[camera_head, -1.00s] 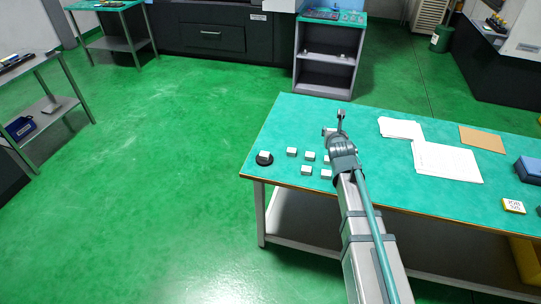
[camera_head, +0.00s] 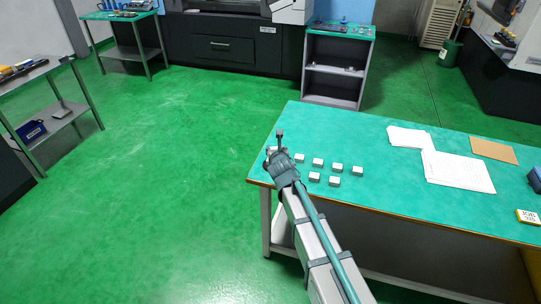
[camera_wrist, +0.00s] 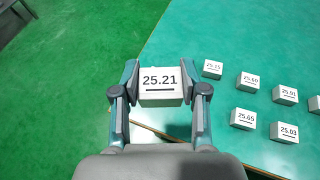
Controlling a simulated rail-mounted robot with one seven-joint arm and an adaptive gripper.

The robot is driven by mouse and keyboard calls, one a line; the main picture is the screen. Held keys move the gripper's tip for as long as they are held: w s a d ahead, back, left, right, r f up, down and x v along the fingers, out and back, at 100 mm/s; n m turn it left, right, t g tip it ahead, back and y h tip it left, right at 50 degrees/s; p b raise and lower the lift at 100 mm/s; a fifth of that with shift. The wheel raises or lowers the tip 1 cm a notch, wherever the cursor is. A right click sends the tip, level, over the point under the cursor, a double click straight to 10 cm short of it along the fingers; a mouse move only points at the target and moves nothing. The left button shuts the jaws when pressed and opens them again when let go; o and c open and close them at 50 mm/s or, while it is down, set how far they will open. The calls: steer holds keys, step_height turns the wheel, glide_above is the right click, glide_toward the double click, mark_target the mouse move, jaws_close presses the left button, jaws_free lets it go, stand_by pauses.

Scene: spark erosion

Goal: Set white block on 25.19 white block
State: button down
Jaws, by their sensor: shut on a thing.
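My gripper (camera_wrist: 160,92) is shut on a white block (camera_wrist: 160,80) marked 25.21, which sits level between the two fingers in the wrist view. In the head view my gripper (camera_head: 276,149) is over the left end of the green table. I cannot read 25.19 on any block in view. The nearest loose white block (camera_wrist: 212,69) seems to read 25.15. The black round stand with a white block, seen earlier at the table's left end, is now hidden behind my gripper. The gap below the held block cannot be judged.
Several other white blocks stand to the right, marked 25.60 (camera_wrist: 248,82), 25.91 (camera_wrist: 285,95), 25.65 (camera_wrist: 243,119) and 25.03 (camera_wrist: 284,132). White papers (camera_head: 458,171) lie farther right on the green table (camera_head: 390,190). The table's left edge is close to my gripper.

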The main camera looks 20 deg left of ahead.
steer(key=w+a+f, duration=0.1)
steer(key=w+f, duration=0.1)
steer(key=w+a+f, duration=0.2)
steer(key=w, duration=0.1)
steer(key=w+a+f+p, duration=0.1)
steer(key=w+f, duration=0.1)
steer(key=f, duration=0.1)
steer(key=shift+w+a, duration=0.2)
steer(key=shift+a, duration=0.05)
steer(key=f, duration=0.3)
steer(key=shift+w+a+f, duration=0.1)
steer(key=shift+w+a, duration=0.05)
steer(key=shift+w, duration=0.05)
steer(key=shift+f, duration=0.3)
steer(key=shift+f, duration=0.2)
steer(key=c, duration=0.6)
jaws_free()
steer(key=shift+r, duration=0.1)
